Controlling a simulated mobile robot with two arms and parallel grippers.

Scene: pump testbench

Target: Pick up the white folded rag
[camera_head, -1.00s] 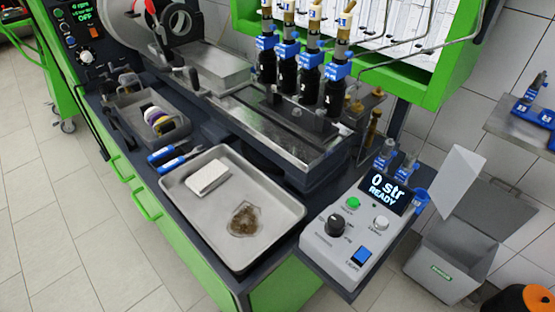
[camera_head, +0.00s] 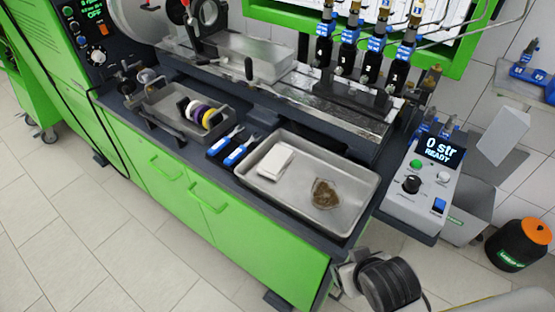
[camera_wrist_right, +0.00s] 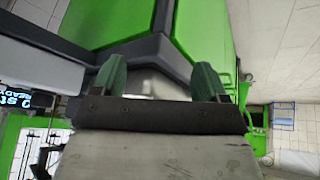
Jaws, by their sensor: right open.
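The white folded rag (camera_head: 275,161) lies flat in the left part of a shallow metal tray (camera_head: 330,222) on the bench. A brown stain or puddle (camera_head: 324,194) is in the tray to the right of the rag, apart from it. My right arm shows at the bottom right of the head view, in front of the bench and below the tray. In the right wrist view, my right gripper (camera_wrist_right: 160,82) has its two green fingers apart with nothing seen between them. The rag cannot be made out in that view. My left gripper is not in view.
Blue-handled tools (camera_head: 237,150) lie left of the tray. A bin with rolls (camera_head: 196,113) is farther left. A control box (camera_head: 412,187) reading "0 str READY" stands at right. Dark injectors (camera_head: 371,66) stand behind. An orange-topped black container (camera_head: 518,247) is on the floor.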

